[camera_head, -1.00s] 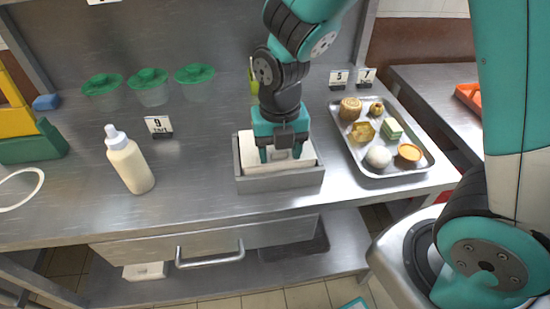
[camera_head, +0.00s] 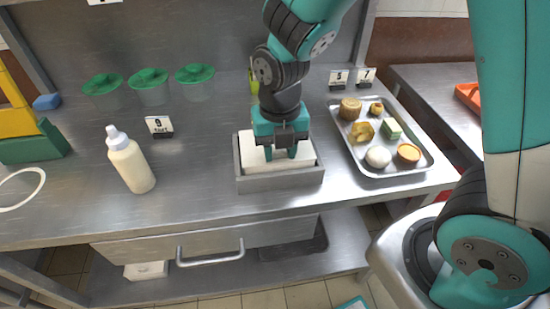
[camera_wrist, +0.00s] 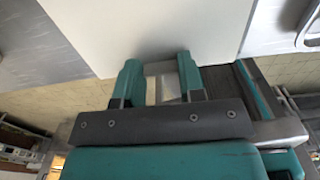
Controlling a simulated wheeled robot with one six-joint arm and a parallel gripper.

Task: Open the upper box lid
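A grey open-topped box (camera_head: 281,181) stands on the steel counter, and a cream-white flat piece (camera_head: 258,162), seemingly its lid, lies inside its rim. My gripper (camera_head: 281,153) points down over the near part of this piece, its two fingers low and apart. In the wrist view the white surface (camera_wrist: 150,25) fills the top, and the fingertips of my gripper (camera_wrist: 160,75) are at its edge. A small grey and pale part shows between the fingers; whether they press on it cannot be told. A second white box (camera_head: 146,271) is on the lower shelf.
A squeeze bottle (camera_head: 130,163) stands left of the grey box. A metal tray (camera_head: 413,170) with several food pieces is close on the right. Green-lidded cups (camera_head: 149,77) are behind. A drawer handle (camera_head: 210,257) sticks out below the counter.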

